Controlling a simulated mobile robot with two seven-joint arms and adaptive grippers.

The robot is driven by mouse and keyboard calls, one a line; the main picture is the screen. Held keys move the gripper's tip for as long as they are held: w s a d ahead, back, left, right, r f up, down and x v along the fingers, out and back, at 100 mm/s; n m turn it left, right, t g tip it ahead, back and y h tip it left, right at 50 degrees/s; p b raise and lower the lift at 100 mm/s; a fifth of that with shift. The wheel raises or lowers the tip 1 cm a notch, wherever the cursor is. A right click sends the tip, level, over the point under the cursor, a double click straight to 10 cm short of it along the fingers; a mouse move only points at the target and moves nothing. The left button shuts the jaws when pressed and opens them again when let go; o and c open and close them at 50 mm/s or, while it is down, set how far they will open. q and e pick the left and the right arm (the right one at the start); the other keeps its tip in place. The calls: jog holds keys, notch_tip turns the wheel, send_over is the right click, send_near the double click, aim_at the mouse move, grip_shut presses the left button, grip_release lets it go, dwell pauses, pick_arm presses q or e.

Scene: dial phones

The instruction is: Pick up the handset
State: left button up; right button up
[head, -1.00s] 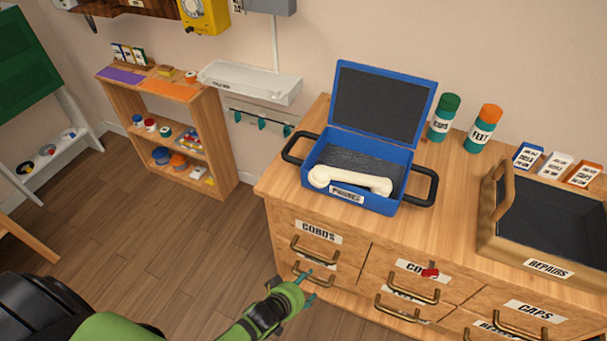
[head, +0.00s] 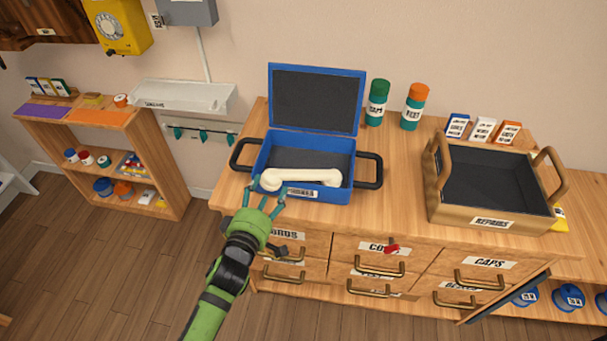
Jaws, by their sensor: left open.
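A cream handset (head: 303,178) lies in a blue case (head: 327,194) with its lid standing open, on top of the wooden cabinet. The handset lies along the front of the case, with its left end near the case's front left corner. My left gripper (head: 266,203) is open, its teal fingers pointing up at the case front, just below and in front of the handset's left end. I cannot tell whether a fingertip touches the case. Nothing is between the fingers. My right gripper is out of view.
The case has black side handles (head: 369,170). A wooden repairs tray (head: 490,223) stands to the right. Green-capped (head: 376,103) and orange-capped (head: 414,107) canisters stand behind. The wooden cabinet top (head: 395,190) is clear between case and tray. Drawer handles (head: 380,270) jut out below.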

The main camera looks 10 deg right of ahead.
pick_arm(q)
jog(key=shift+w+d+f, duration=0.15)
jog(key=shift+w+d, duration=0.1)
jog(key=shift+w, duration=0.35)
jog(key=shift+s, duration=0.1)
jog(key=c, duration=1.3)
grip_shut()
